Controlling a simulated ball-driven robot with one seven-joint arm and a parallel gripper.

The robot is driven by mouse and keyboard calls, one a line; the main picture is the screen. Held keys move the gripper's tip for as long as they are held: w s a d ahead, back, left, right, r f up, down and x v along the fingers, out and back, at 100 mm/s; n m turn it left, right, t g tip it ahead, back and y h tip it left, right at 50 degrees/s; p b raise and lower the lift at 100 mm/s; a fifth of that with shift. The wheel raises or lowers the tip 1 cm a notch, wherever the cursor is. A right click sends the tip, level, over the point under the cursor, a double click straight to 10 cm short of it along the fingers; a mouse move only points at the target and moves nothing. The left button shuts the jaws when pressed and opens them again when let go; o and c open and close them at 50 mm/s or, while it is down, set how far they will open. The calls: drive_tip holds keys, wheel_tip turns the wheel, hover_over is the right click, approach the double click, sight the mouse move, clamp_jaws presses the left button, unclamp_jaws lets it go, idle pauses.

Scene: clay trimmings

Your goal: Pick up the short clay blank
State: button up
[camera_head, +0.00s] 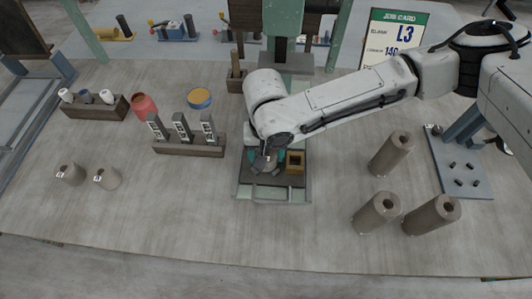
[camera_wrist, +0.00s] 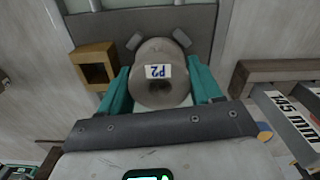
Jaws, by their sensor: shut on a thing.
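My gripper (camera_head: 268,161) is low over the green-grey fixture (camera_head: 271,197) at the middle of the table. In the wrist view its teal fingers (camera_wrist: 163,88) are shut on a grey-brown hollow clay blank (camera_wrist: 155,58) with an upside-down "P2" label. The blank's end with its hole faces the camera, so its length is hard to judge. In the head view my arm mostly hides it. Two short blanks, one (camera_head: 70,174) beside the other (camera_head: 107,178), stand at the left. Several taller cylinders, such as this one (camera_head: 391,154), stand at the right.
A small wooden square block (camera_wrist: 95,66) with an opening sits on the fixture beside the blank. A rack of labelled gauges (camera_head: 188,149) stands close to the left. A grey pegged plate (camera_head: 466,180) lies at the right. The front table strip is clear.

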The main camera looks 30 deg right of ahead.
drive_tip(key=shift+r, duration=0.45)
drive_tip(key=s+a+r+p, duration=0.1)
drive_tip(key=s+r+p, duration=0.5)
drive_tip(key=s+r, duration=0.5)
drive_tip(key=s, duration=0.2)
drive_tip(key=shift+s+a+r, duration=0.3)
drive_tip(key=shift+s+r, duration=0.1)
drive_tip(key=shift+p, duration=0.3)
drive_tip(key=shift+f, duration=0.15)
